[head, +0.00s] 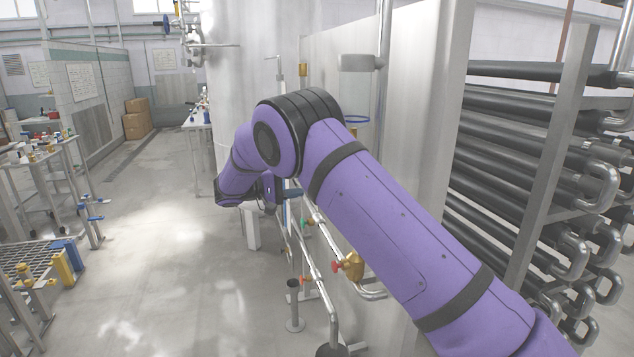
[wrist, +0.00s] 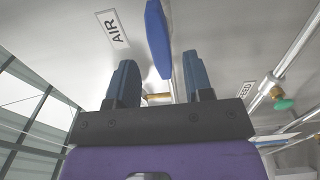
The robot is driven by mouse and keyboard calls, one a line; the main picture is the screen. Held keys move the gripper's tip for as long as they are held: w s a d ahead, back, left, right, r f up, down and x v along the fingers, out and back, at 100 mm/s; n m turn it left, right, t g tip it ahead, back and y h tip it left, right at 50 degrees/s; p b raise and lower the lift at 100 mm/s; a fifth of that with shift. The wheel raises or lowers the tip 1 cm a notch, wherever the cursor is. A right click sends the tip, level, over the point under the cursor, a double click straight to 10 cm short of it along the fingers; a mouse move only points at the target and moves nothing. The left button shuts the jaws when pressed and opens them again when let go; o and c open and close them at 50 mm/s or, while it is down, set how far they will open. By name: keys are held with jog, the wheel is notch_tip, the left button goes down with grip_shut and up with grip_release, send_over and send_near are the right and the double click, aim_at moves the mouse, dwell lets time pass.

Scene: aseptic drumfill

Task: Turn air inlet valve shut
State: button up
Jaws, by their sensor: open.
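The air inlet valve shows in the wrist view as a flat blue lever handle (wrist: 157,40) beside a white label reading AIR (wrist: 113,29). A brass part (wrist: 158,97) shows below the lever. My gripper (wrist: 160,60) is open, with one dark blue finger on each side of the lever. The lever's lower end lies between the fingers in the picture, with gaps on both sides. I cannot tell how deep it sits between them. In the head view my gripper (head: 291,193) is partly hidden behind my purple arm, and I cannot make out the blue lever there.
A second valve with a green knob (wrist: 283,104) is at the right in the wrist view. A brass valve with a red handle (head: 338,267) sits on piping beside my arm. A rack of dark tubes (head: 540,150) stands at right.

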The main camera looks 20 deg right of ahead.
jog(key=shift+d, duration=2.8)
grip_shut()
